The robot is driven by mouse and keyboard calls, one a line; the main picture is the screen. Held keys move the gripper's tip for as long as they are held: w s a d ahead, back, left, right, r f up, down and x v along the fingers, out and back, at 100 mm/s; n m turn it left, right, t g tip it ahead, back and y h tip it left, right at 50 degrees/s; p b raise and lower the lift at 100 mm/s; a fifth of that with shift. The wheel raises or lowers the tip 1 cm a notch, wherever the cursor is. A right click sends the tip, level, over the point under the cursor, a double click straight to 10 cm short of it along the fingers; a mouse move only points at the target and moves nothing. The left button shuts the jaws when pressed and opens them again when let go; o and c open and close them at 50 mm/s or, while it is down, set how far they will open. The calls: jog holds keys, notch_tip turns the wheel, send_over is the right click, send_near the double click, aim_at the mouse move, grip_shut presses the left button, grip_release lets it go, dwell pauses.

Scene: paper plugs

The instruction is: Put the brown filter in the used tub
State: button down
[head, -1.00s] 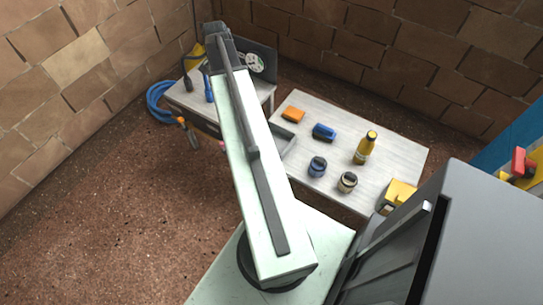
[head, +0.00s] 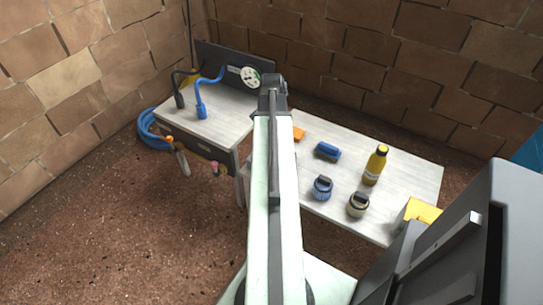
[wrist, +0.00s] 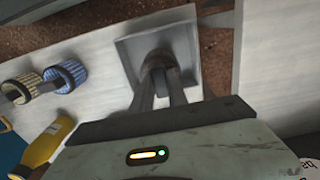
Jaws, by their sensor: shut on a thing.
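My gripper (wrist: 160,80) points down in the wrist view, its fingers shut on a small dark brownish thing (wrist: 156,58). I take it to be the brown filter; the fingers hide most of it. A square grey tub (wrist: 130,50) lies beneath and around it in the wrist view; no label shows, and I cannot tell the height of the held thing above the tub floor. In the head view my arm hides the gripper and most or all of the tub.
A blue filter (head: 322,188) and a beige filter (head: 358,205) stand on the pale table (head: 410,185). A blue block (head: 327,150), an orange block (head: 298,133) and a yellow bottle (head: 376,165) are also there. A side bench (head: 225,125) with hoses and a gauge (head: 250,77) stands left.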

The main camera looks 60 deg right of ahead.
jog(key=shift+f, duration=0.15)
notch_tip(320, 180, down, 4)
jog(key=b, duration=0.3)
jog(key=shift+b, duration=0.4)
jog(key=shift+r, duration=0.25)
jog(key=shift+f, duration=0.25)
jog(key=c, duration=1.3)
grip_release()
jog(key=shift+r, duration=0.1)
notch_tip(320, 180, up, 13)
jog(key=p, duration=1.2)
jog(key=shift+f+p, duration=0.2)
jog(key=shift+p, duration=0.2)
jog(key=shift+f, duration=0.15)
